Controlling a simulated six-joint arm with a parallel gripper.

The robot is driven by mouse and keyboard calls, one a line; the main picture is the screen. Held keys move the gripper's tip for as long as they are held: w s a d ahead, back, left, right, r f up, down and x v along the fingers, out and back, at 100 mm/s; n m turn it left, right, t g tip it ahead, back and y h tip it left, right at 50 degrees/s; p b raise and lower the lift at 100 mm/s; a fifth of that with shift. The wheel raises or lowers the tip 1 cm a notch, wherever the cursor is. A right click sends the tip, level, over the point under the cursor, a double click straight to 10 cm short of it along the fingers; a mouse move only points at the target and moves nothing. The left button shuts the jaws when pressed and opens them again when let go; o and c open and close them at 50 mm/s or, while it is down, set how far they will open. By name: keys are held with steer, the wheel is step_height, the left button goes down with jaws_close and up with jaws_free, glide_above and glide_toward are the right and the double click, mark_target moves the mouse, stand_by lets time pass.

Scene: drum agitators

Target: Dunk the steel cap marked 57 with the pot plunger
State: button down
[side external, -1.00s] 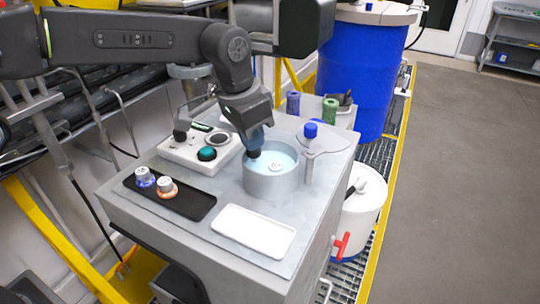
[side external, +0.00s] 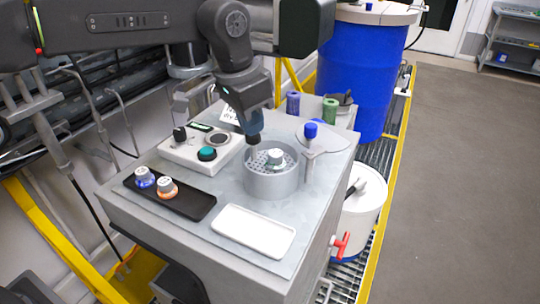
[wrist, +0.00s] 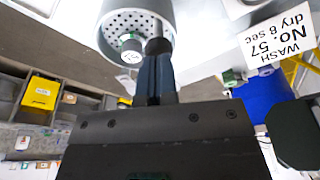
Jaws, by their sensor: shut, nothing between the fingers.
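The steel cap (side external: 275,157), with a pale top, sits on the perforated plate (side external: 263,166) inside the round metal pot (side external: 270,185). The cap (wrist: 131,51) and plate holes (wrist: 118,22) also show in the wrist view; the mark on the cap is too small to read surely. My gripper (side external: 254,136) is shut, pointing down over the pot's back left side. In the wrist view its fingertips (wrist: 156,58) are right at a dark rod end (wrist: 158,44), apparently the plunger's, beside the cap. Whether they touch it I cannot tell.
Two caps, blue (side external: 144,178) and orange (side external: 167,187), stand on a black tray (side external: 195,206). An empty white tray (side external: 253,231) lies in front. A control box (side external: 190,155) is left of the pot, a blue-topped post (side external: 311,131) right. A sign (wrist: 277,37) reads "WASH NO. 57 dry 8 sec".

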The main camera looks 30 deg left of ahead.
mark_target(252, 138)
steer(key=shift+f, duration=0.1)
steer(key=shift+f, duration=1.8)
steer(key=shift+r, duration=0.1)
steer(key=shift+r, duration=1.8)
steer(key=shift+r, duration=3)
